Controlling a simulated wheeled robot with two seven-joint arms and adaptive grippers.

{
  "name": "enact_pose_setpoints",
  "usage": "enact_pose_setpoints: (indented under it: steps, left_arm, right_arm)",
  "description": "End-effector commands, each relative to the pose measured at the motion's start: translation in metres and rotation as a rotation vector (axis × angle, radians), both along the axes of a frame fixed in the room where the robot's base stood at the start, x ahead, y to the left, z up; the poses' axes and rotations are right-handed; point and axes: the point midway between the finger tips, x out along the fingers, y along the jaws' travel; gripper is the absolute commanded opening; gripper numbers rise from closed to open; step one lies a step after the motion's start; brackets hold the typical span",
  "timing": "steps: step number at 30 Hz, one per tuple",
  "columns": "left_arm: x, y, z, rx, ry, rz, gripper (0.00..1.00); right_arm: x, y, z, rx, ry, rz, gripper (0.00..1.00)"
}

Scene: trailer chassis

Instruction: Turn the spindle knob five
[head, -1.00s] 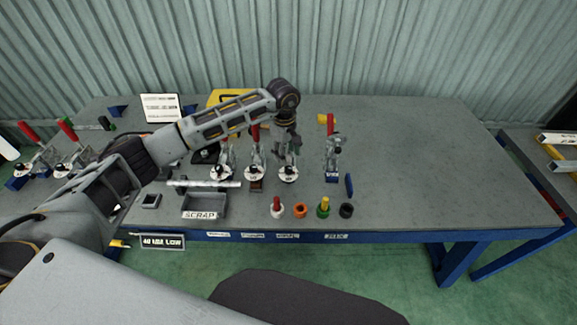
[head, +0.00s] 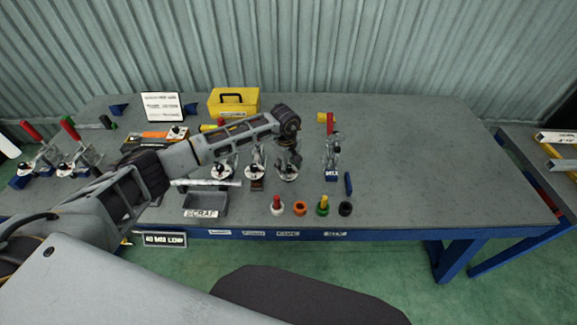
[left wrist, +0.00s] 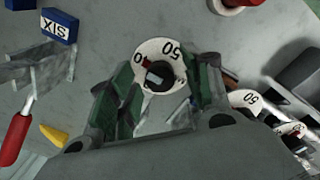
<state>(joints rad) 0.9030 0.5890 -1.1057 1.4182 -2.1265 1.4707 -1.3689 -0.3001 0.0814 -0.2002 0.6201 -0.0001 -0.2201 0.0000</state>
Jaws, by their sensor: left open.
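My left gripper (head: 290,163) points down over the third dial of the middle row, just left of the station with the blue block marked SIX (head: 332,176). In the left wrist view, the white dial (left wrist: 150,48) carries a black spindle knob (left wrist: 159,76) with a grey bar on top. The open fingers of the left gripper (left wrist: 163,95) stand on either side of this knob; I cannot tell if they touch it. The SIX block also shows in the left wrist view (left wrist: 59,26). The knob's own number label is hidden. My right gripper is out of view.
Neighbouring dials (head: 221,172) stand close on the left. In front are several coloured pegs and rings (head: 300,209) and a scrap tray (head: 205,203). A yellow toolbox (head: 233,102) stands behind. The bench's right part (head: 430,170) is clear.

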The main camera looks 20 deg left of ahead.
Motion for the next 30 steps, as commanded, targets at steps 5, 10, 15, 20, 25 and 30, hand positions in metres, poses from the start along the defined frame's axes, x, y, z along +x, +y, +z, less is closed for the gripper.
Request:
enact_pose_setpoints:
  steps: [5, 10, 15, 20, 25, 30]
  left_arm:
    - [0.000, 0.000, 0.000, 0.000, 0.000, 0.000, 0.37]
    - [0.000, 0.000, 0.000, 0.000, 0.000, 0.000, 0.15]
    - [0.000, 0.000, 0.000, 0.000, 0.000, 0.001, 0.03]
    - [0.000, 0.000, 0.000, -0.001, -0.001, 0.009, 0.03]
    - [0.000, 0.000, 0.000, -0.002, -0.001, 0.042, 0.03]
    - [0.001, 0.000, 0.000, -0.006, -0.004, 0.106, 0.03]
  right_arm:
    - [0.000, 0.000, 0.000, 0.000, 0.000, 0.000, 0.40]
    - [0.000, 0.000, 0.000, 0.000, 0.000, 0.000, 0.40]
    - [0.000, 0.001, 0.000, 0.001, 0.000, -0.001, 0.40]
    - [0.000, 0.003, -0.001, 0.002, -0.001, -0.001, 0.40]
    - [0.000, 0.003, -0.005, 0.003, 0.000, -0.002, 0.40]
    - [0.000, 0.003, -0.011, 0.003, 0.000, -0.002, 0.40]
